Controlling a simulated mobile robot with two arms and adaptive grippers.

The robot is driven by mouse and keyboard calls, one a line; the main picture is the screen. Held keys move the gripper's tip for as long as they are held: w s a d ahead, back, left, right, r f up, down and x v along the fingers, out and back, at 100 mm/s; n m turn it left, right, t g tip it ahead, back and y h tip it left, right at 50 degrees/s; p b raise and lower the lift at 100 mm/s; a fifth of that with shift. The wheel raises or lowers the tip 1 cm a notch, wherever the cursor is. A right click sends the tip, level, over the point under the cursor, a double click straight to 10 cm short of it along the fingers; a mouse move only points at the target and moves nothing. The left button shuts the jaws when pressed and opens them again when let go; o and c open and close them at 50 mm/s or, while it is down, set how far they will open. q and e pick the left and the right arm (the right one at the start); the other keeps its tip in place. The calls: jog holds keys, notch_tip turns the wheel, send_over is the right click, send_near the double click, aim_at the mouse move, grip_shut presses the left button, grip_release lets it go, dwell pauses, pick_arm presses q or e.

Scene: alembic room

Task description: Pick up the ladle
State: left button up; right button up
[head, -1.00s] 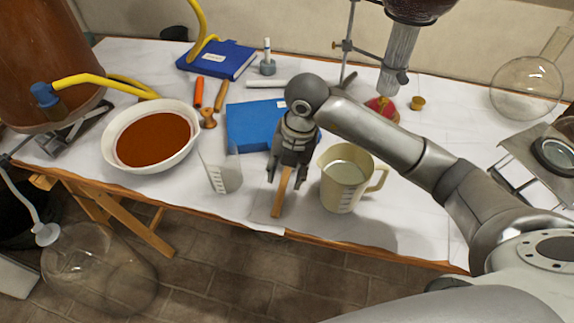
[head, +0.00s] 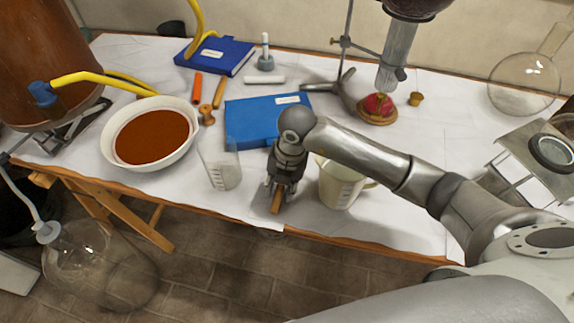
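A light wooden handle (head: 276,204), which looks like the ladle's, lies at the table's front edge between the glass beaker and the measuring jug. Only its near end shows; the rest, including any bowl, is hidden under my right gripper. My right gripper (head: 279,196) points down over the handle, with its fingers around or just above it. Whether the fingers are open or shut on the handle is not clear. My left gripper is not in view.
A clear beaker (head: 220,166) stands close left of the gripper, and a cream measuring jug (head: 338,188) close right, partly behind my arm. A blue book (head: 250,120) lies behind. A white bowl (head: 184,157) of reddish-brown stuff is further left.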

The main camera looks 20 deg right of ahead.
grip_shut()
